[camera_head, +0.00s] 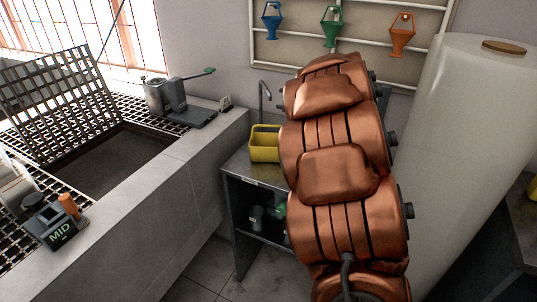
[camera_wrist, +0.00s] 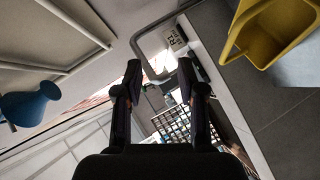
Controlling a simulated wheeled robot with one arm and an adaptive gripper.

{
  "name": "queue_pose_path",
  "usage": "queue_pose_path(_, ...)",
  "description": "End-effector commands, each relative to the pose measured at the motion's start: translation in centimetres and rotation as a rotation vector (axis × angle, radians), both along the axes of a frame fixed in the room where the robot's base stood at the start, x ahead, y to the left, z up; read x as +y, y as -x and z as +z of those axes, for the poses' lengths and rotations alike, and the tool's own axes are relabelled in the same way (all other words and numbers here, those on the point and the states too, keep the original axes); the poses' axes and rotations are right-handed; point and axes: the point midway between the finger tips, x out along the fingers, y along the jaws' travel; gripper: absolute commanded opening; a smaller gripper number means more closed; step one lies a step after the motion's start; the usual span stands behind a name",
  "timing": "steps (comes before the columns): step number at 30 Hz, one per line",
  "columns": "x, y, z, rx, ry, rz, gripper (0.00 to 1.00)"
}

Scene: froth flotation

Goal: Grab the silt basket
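A yellow open container (camera_head: 264,144) stands on the metal table left of my arm. I cannot tell for certain which of these is the silt basket. My gripper (camera_wrist: 160,72) is open and empty in the wrist view. My arm hides the gripper in the head view.
The metal table (camera_head: 243,168) has a thin tap (camera_head: 264,92) behind it. A large white cylinder (camera_head: 465,130) stands close to my arm's right. A concrete ledge (camera_head: 165,190) borders an open pit with a raised grate (camera_head: 62,105) on the left.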

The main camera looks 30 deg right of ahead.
Motion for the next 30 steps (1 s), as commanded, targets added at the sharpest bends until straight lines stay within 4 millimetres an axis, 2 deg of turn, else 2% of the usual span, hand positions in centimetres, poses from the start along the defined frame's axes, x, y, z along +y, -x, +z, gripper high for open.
queue_pose_path(1,-0.1,0.1,-2.1,0.014,-0.005,0.054,0.39)
queue_pose_path(3,0.6,0.3,-3.9,0.029,-0.015,0.132,0.39)
queue_pose_path(9,2.0,1.1,-6.9,0.053,-0.044,0.279,0.39)
queue_pose_path(14,2.7,1.0,-7.7,0.059,-0.057,0.321,0.39)
queue_pose_path(26,3.5,-1.7,-8.9,0.059,-0.057,0.32,0.39)
queue_pose_path(30,4.0,-3.1,-9.7,0.059,-0.061,0.32,0.39)
